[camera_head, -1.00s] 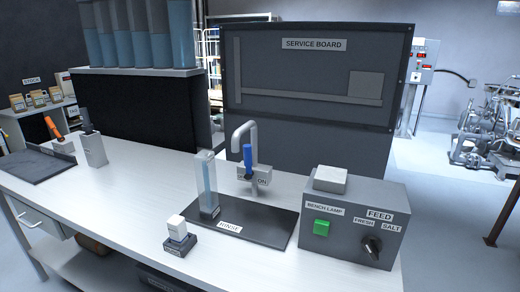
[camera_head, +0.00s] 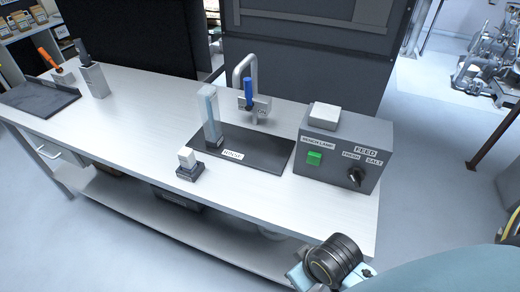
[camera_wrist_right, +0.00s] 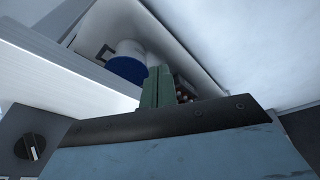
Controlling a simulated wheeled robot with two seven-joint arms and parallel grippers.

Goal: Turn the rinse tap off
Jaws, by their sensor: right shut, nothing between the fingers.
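The rinse tap (camera_head: 243,68) is a grey curved spout at the back of a dark tray labelled RINSE (camera_head: 265,160). Its blue lever (camera_head: 248,93) stands upright above a grey body with a label too small to read surely. A clear container (camera_head: 209,112) stands upright on the tray's left part. My right arm comes in at the lower right of the head view, in front of the bench and apart from the tap. In the right wrist view my right gripper (camera_wrist_right: 157,86) has its green fingers together, empty. My left gripper is out of view.
The feed box (camera_head: 343,150), with a green button and black knob (camera_head: 356,176), stands right of the tray. A white-topped block (camera_head: 188,162) is in front of the tray. A blue and white container (camera_wrist_right: 126,66) shows in the right wrist view. The bench's left middle is clear.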

